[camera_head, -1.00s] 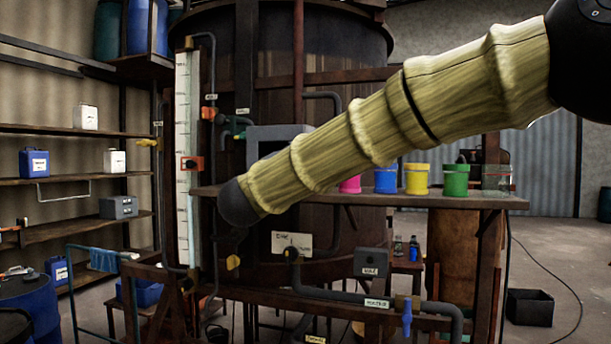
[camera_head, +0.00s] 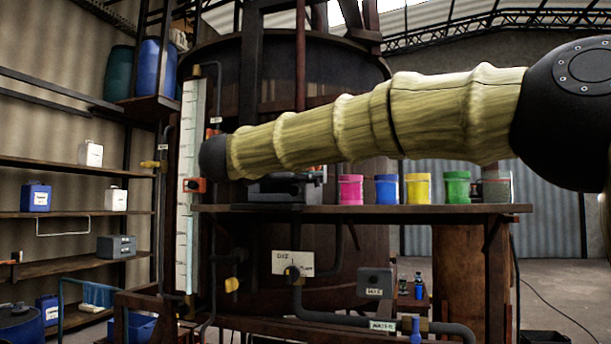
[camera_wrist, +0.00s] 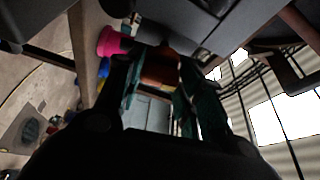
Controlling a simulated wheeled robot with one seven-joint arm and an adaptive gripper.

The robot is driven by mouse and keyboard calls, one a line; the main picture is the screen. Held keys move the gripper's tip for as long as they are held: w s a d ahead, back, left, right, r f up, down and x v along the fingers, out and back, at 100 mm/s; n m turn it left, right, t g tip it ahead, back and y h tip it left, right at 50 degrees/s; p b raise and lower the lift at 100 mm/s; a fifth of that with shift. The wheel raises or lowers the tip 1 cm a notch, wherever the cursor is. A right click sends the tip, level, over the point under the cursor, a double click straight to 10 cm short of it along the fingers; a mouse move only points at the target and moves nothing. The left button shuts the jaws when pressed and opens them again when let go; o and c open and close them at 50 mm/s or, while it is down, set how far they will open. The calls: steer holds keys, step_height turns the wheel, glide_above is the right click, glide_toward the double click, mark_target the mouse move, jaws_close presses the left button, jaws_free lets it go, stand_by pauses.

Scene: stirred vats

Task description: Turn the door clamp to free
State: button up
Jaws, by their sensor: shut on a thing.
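In the wrist view, my gripper (camera_wrist: 160,78) has its two dark green fingers on either side of a brown-orange piece (camera_wrist: 160,66) and is shut on it. This piece looks like the door clamp, beside a dark grey box (camera_wrist: 182,22); the angle of the clamp is not clear. In the head view, the grey box (camera_head: 285,189) stands on the shelf, mostly hidden behind my sleeved arm. My gripper and the clamp do not show there.
The wooden shelf (camera_head: 400,210) also holds pink (camera_head: 350,188), blue (camera_head: 387,190), yellow (camera_head: 418,189) and green (camera_head: 456,187) tubs, right of the box. A large dark vat (camera_head: 330,75) stands behind. A white level gauge (camera_head: 190,230) stands at the left.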

steer(key=shift+m+b, duration=0.55)
steer(key=shift+m, duration=0.35)
steer(key=shift+g, duration=0.3)
steer(key=o, duration=1)
steer(key=shift+s, duration=0.1)
steer(key=v, duration=1.1)
steer(key=shift+s+a+r, duration=0.1)
steer(key=shift+s+a, duration=0.1)
steer(key=shift+s, duration=0.15)
steer(key=shift+a, duration=0.1)
